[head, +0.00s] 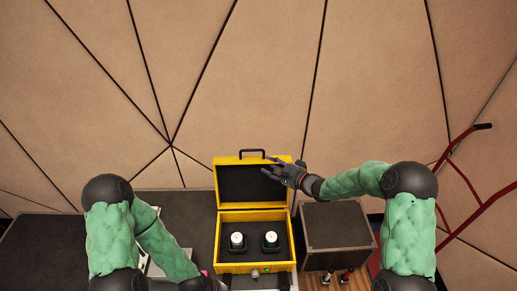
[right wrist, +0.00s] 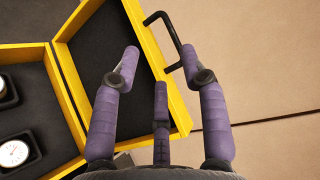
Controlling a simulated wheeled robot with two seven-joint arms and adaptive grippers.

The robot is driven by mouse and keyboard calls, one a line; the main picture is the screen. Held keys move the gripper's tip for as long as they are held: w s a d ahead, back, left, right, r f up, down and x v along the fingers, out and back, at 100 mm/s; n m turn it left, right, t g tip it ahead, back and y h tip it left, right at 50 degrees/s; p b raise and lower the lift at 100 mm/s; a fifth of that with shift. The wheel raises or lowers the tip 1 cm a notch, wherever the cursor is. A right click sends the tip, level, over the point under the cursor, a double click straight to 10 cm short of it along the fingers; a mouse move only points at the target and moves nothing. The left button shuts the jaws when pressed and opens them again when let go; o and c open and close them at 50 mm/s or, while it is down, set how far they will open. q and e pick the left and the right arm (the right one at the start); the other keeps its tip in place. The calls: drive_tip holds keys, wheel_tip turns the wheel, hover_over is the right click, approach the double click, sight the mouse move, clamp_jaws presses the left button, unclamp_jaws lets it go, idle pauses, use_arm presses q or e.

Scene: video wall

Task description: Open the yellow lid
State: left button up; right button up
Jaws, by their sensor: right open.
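The yellow lid (head: 226,161) stands raised and open at the back of the yellow case (head: 225,266), its dark inner side facing me. A black handle (head: 252,152) sits on its top edge. My right gripper (head: 272,167) is open at the lid's upper right edge. In the right wrist view its purple fingers (right wrist: 160,62) spread over the yellow lid (right wrist: 174,99) near the handle (right wrist: 163,18); I cannot tell if they touch it. The case holds two white round items (head: 237,240) in dark foam.
A dark box (head: 338,226) stands right of the case, with a red hand truck (head: 470,185) further right. A dark table surface (head: 190,220) lies left of the case. A tan panelled wall (head: 260,80) is behind.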

drive_tip(key=x, duration=1)
drive_tip(key=shift+w+a, duration=0.25)
drive_tip(key=shift+a, duration=0.05)
drive_tip(key=shift+f, duration=0.1)
clamp_jaws()
unclamp_jaws()
drive_tip(key=v, duration=1.2)
drive_tip(key=shift+d, duration=0.1)
